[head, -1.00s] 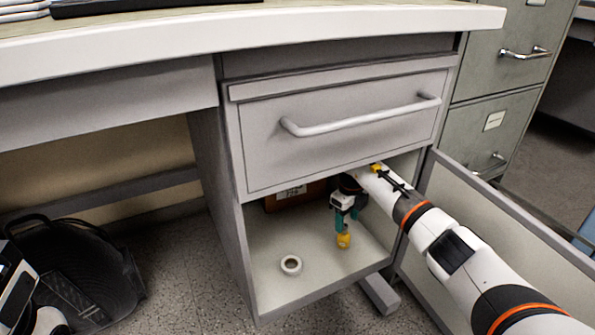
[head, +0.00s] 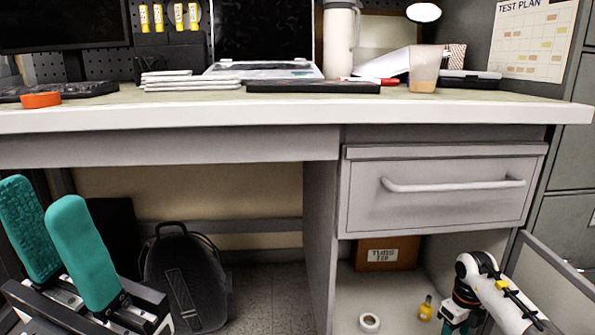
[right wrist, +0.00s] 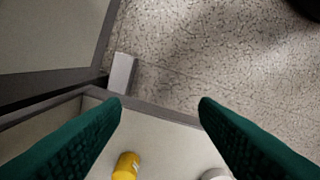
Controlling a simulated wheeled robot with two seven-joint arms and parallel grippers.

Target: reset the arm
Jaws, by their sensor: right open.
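My right gripper (head: 455,318) is low in the open lower cabinet in the head view, its arm coming in from the right. In the right wrist view its two teal fingers (right wrist: 158,108) are wide apart with nothing between them. A yellow bottle (head: 426,307) stands on the cabinet floor beside that gripper, apart from it; it also shows in the right wrist view (right wrist: 127,166). My left gripper (head: 45,200) is at the left of the head view, in front of the desk, its teal fingers pointing up, apart and empty.
A white tape roll (head: 369,323) lies on the cabinet floor (head: 395,290), with a brown box (head: 390,253) behind. The closed drawer (head: 440,193) is above; the open cabinet door (head: 555,280) stands at right. A black backpack (head: 187,280) is under the desk (head: 250,116).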

